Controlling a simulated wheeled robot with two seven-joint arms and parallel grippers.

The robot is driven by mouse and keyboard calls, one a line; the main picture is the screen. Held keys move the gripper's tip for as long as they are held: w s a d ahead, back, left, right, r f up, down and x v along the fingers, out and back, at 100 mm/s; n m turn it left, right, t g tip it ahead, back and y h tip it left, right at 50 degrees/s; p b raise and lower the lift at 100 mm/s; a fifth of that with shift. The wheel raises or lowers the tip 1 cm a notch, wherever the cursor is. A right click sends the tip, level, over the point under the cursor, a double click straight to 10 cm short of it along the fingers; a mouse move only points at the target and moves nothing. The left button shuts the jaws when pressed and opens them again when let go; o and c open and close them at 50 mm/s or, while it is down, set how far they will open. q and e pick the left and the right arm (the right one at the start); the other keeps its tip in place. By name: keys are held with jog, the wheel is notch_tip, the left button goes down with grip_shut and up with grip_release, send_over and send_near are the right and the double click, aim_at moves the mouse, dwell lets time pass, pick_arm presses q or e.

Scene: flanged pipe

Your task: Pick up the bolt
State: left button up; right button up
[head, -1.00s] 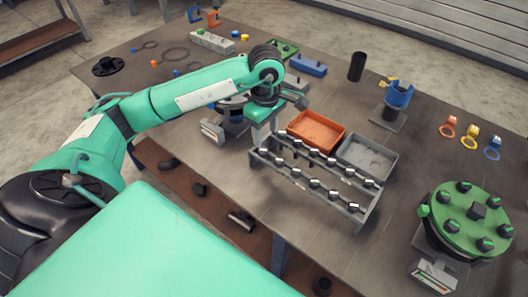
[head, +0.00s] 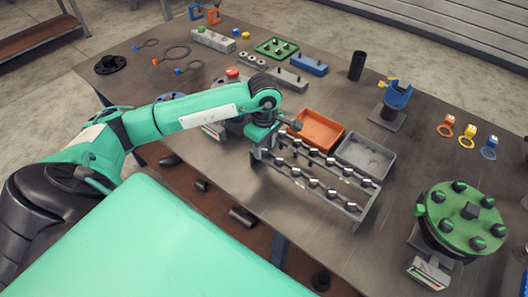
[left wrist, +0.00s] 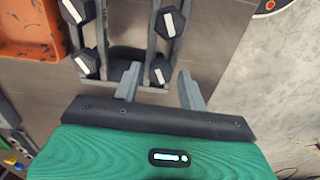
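A grey bolt rack (head: 357,212) stands on the table and holds two rows of dark bolts with pale-marked hexagonal heads. It also shows in the left wrist view (left wrist: 158,42). My left gripper (head: 260,147) is over the left end of the rack; its fingertips are hard to make out in the head view. In the left wrist view the left gripper (left wrist: 158,73) is open, with two grey fingers apart. The end bolt (left wrist: 160,70) of one row appears between the fingertips, and I cannot tell whether they touch it. The end bolt (left wrist: 88,63) of the other row is left of the fingers.
An orange tray (head: 318,133) and a grey tray (head: 368,157) stand directly behind the rack. A green-topped round flange (head: 462,222) with several bolts is at right. A blue-topped stand (head: 396,97) is behind. Bare table lies between rack and flange.

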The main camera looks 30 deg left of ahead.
pick_arm(q)
grip_shut()
jog(key=shift+r, duration=0.1)
